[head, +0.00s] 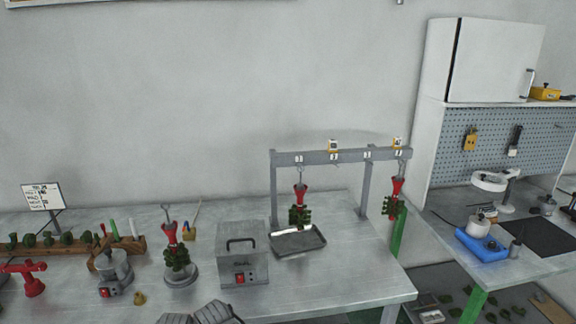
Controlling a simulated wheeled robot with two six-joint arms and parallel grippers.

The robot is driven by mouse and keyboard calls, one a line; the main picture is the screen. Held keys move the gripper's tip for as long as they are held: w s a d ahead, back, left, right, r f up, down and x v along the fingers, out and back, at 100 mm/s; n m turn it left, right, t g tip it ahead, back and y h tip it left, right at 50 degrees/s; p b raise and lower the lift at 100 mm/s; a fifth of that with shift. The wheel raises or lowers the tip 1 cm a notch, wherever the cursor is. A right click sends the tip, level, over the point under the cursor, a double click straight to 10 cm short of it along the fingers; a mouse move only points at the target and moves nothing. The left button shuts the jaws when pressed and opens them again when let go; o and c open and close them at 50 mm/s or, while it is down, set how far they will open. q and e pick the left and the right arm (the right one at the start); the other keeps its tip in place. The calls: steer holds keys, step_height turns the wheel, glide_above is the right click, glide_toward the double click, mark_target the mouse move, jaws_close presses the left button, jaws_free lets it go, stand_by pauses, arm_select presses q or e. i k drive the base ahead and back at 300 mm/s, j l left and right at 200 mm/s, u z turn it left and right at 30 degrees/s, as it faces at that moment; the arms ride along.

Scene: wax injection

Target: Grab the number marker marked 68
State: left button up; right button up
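Two small yellow-and-white block markers sit on top of the grey rail (320,157) of a hanging stand at the back right of the table. One marker (333,146) is near the rail's middle, the other marker (397,142) near its right end. Their numbers are too small to read, so I cannot tell which is marked 68. Small white labels also run along the rail's front, not clearly legible.
A grey box machine (242,254), a pot (113,272) and another wax tree (176,258) stand to the left.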

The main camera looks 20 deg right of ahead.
mark_target(332, 144)
steer(key=l+z, duration=0.15)
steer(key=z, duration=0.55)
steer(key=i, duration=0.05)
